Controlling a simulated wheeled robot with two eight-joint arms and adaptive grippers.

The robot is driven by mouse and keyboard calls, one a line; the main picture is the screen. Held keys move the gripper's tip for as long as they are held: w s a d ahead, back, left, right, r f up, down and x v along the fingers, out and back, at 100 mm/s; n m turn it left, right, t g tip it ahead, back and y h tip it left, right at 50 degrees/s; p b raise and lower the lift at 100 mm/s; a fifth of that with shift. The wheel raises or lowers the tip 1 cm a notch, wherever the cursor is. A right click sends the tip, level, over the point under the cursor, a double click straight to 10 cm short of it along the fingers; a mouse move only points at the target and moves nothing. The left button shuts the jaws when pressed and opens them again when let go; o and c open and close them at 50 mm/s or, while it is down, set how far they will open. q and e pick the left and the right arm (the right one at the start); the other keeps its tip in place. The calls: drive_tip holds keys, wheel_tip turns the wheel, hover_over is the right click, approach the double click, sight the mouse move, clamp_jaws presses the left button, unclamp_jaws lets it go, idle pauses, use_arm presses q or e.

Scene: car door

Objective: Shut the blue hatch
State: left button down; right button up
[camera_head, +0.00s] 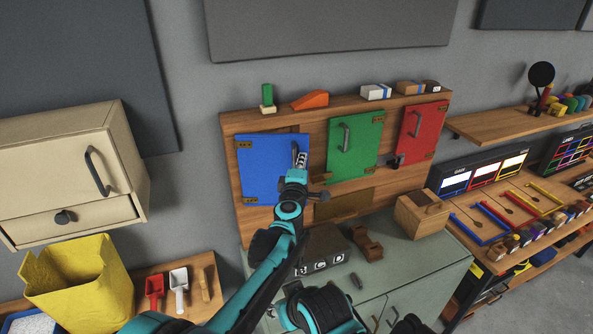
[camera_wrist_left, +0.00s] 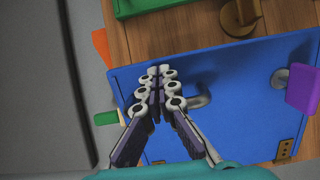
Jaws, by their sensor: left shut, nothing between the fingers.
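The blue hatch (camera_head: 262,172) is at the left of the wooden cabinet, with brass hinges on its left side. It stands close to the cabinet front; I cannot tell whether it is flush. Its grey handle (camera_head: 294,152) is near the right edge, partly behind my left gripper (camera_head: 301,160). That gripper is shut and empty in front of the hatch's right part. In the left wrist view the closed fingers (camera_wrist_left: 160,85) lie over the blue panel (camera_wrist_left: 235,75), beside the handle (camera_wrist_left: 202,101); contact is unclear. My right gripper is not in view.
A green hatch (camera_head: 354,150) and a red hatch (camera_head: 421,133) sit to the right. A dark turn knob (camera_head: 319,196) is beside the blue hatch. A purple piece (camera_wrist_left: 303,88) shows over the blue panel. Small blocks stand on the cabinet top.

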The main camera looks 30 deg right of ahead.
use_arm(q)
drive_tip(key=shift+w+d+f+n+t+y, duration=0.1)
drive_tip(key=shift+w+d+n+t+y, duration=0.1)
drive_tip(key=shift+w+d+y, duration=0.15)
drive_tip(key=shift+w+d+n+t+y, duration=0.15)
drive_tip(key=shift+w+n+y, duration=0.1)
drive_tip(key=shift+w, duration=0.2)
drive_tip(key=shift+d, duration=0.15)
idle(1.0)
